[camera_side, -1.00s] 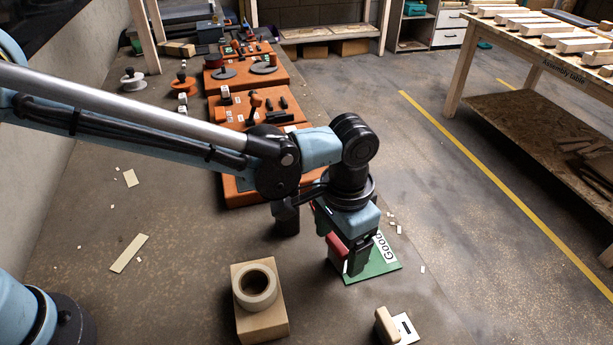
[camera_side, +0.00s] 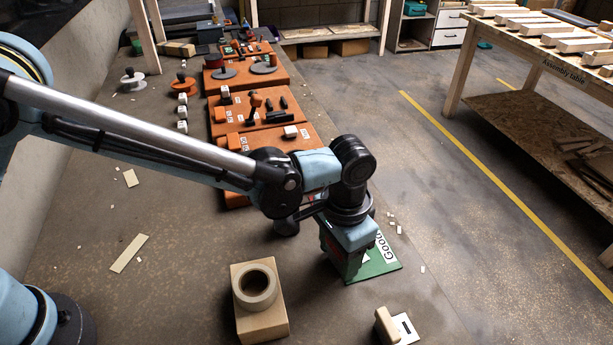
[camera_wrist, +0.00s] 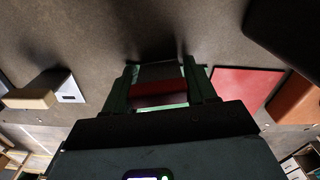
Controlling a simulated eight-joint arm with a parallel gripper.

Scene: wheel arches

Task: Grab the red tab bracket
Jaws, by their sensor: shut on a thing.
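My gripper (camera_side: 350,268) is low over the green "Good" plate (camera_side: 388,264) in the side view. In the wrist view my gripper (camera_wrist: 160,80) has its two green fingers on either side of a red piece (camera_wrist: 158,94), which looks like the red tab bracket, and it is shut on it. The piece's lower part is hidden by the gripper body. In the side view only a little red (camera_side: 326,240) shows beside the gripper. Whether the bracket touches the plate cannot be told.
A beige block with a ring (camera_side: 257,302) stands front-left of the gripper. A small beige block with a white plate (camera_side: 392,326) lies front-right. Orange boards (camera_side: 262,115) with parts stretch behind. A flat red panel (camera_wrist: 245,88) lies right of the fingers in the wrist view.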

